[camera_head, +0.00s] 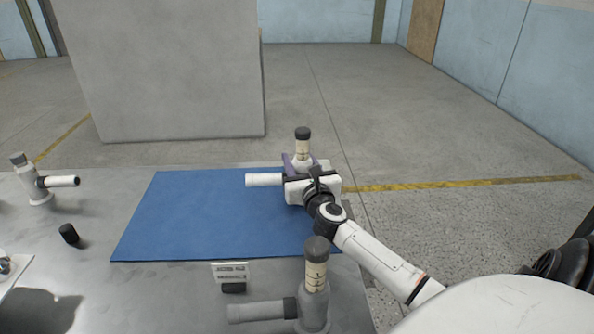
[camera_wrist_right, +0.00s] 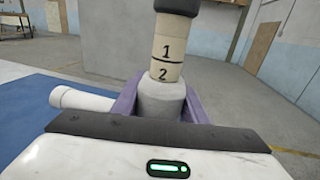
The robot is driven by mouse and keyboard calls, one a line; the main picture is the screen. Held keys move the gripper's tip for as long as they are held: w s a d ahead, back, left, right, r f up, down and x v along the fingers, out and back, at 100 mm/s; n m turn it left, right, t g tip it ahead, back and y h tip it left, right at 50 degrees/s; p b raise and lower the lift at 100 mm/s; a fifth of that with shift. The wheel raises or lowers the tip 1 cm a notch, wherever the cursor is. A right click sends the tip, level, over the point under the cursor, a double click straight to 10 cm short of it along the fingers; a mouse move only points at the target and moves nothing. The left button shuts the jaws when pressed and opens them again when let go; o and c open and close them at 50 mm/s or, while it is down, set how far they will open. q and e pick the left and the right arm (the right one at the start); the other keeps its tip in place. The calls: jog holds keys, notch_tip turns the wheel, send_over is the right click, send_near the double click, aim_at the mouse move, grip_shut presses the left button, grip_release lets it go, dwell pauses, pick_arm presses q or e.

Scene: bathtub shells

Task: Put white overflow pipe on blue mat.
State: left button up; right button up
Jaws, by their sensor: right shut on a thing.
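The white overflow pipe (camera_head: 302,147) has a dark cap, a cream band and a white side tube pointing left. It stands roughly upright at the far right corner of the blue mat (camera_head: 190,215). My right gripper (camera_head: 301,163) is shut on its grey lower body, with purple fingers on both sides. The wrist view shows the pipe (camera_wrist_right: 167,58) with the marks 1 and 2 on its band, and the mat (camera_wrist_right: 25,115) at left. The pipe's base is hidden behind my gripper, so I cannot tell whether it touches the mat. My left gripper is out of view.
A similar pipe (camera_head: 315,278) stands at the table's front, and another (camera_head: 38,183) at the left. A small black cylinder (camera_head: 68,233) lies left of the mat. A label stand (camera_head: 230,271) is at the mat's front edge. Most of the mat is bare.

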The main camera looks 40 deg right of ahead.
jog(key=shift+f+b, duration=0.3)
jog(key=shift+f, duration=0.8)
jog(key=o, duration=1.1)
jog(key=shift+r, duration=0.1)
jog(key=shift+a+r, duration=0.1)
jog(key=v, duration=1.2)
jog(key=shift+p, duration=0.35)
